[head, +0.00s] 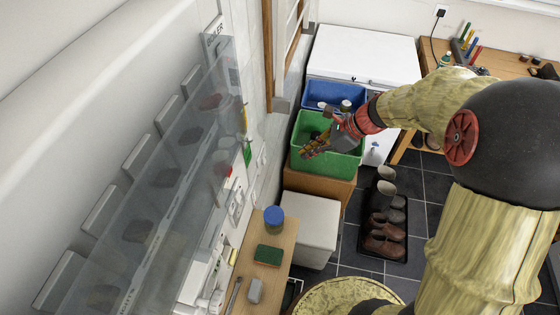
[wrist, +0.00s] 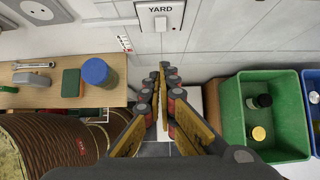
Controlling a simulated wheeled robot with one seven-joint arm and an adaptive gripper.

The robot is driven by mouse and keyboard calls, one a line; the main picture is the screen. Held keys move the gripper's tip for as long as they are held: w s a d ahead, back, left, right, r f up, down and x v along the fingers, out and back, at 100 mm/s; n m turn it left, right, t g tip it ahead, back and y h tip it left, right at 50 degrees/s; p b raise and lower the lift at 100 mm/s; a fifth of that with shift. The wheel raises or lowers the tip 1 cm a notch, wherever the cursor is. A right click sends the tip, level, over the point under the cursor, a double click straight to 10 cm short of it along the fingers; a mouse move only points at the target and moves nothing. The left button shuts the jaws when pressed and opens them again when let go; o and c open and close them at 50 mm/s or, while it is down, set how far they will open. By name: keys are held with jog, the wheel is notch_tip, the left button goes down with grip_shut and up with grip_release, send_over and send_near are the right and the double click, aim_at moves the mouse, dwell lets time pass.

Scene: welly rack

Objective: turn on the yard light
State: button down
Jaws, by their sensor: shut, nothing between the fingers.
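The yard light switch (wrist: 160,20) is a white square plate with a small rocker, under a "YARD" label on the pale wall. It is at the top middle of the wrist view. I cannot tell which way the rocker sits. My gripper (wrist: 163,70) is shut and empty, its fingertips pointing toward the wall, below the switch in that picture and apart from it. In the head view my gripper (head: 308,150) shows over the green crate (head: 328,165). I cannot pick out the yard switch for certain in the head view.
A wooden shelf (wrist: 45,78) at left holds a blue-lidded jar (wrist: 98,72), a green sponge (wrist: 71,83) and a spanner. A socket (wrist: 37,10) is on the wall. The green crate holds jars, beside a blue crate (head: 325,93). A boot tray (head: 362,232) lies on the floor.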

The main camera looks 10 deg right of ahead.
aim_at(264, 160)
jog(key=w+a+r+b+x, duration=0.1)
jog(key=a+x, duration=0.1)
jog(key=x, duration=1.1)
jog(key=shift+r, duration=0.45)
jog(key=shift+s, duration=0.1)
jog(key=shift+a+f, duration=0.2)
jog(key=shift+a, duration=0.1)
jog(key=shift+r, duration=0.1)
